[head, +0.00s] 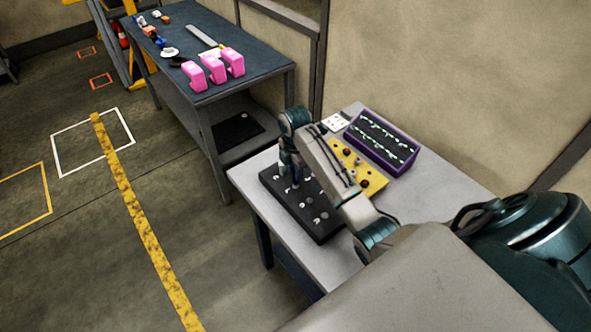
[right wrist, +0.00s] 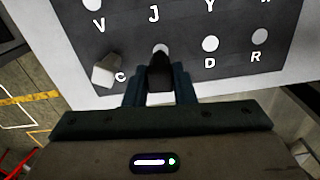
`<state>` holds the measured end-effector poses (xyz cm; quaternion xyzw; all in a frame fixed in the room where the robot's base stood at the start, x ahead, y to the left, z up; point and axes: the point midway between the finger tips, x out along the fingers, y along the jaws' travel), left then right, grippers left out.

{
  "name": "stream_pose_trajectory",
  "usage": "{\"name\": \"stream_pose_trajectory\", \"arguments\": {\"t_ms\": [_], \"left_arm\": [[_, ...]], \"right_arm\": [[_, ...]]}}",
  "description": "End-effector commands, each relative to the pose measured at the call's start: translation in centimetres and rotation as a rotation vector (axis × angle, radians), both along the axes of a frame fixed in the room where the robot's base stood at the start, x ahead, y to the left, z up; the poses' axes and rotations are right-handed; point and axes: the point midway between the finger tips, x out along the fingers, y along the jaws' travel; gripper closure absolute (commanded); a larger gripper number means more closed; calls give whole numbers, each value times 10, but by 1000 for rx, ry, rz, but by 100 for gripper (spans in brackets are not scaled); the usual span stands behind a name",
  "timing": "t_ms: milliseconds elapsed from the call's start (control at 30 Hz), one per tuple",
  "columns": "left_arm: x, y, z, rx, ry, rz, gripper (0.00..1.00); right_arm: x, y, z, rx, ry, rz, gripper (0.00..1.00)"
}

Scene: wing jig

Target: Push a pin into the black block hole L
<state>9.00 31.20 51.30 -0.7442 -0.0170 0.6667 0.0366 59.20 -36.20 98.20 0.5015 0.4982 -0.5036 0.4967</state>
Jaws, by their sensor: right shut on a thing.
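The black block (head: 274,183) lies on the near grey table in the head view, with several white holes and letters on top. In the right wrist view the block (right wrist: 130,40) shows the letters V, J, Y, C, D and R. The letter L is not visible; my gripper covers the spot between C and D. A pale pin (right wrist: 106,71) stands tilted by the letter C. My right gripper (right wrist: 160,75) is shut on a pin, mostly hidden between its fingers, close over the block. It also shows in the head view (head: 291,175). My left gripper is not in view.
A yellow board (head: 358,168) with dark round parts and a purple tray (head: 411,168) with rows of small items stand behind the block. Another table (head: 250,72) with pink objects (head: 214,69) stands farther off.

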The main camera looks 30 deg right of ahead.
Motion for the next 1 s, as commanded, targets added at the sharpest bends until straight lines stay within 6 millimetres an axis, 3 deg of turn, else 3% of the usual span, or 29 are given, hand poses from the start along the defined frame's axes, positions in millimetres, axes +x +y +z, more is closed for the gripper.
{"name": "stream_pose_trajectory", "arguments": {"t_ms": [667,967,1000], "left_arm": [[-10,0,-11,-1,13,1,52],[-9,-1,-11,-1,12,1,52],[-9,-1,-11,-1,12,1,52]], "right_arm": [[0,0,-26,0,1,0,100],[0,0,-27,0,0,0,100],[0,0,-27,0,0,0,69]]}}
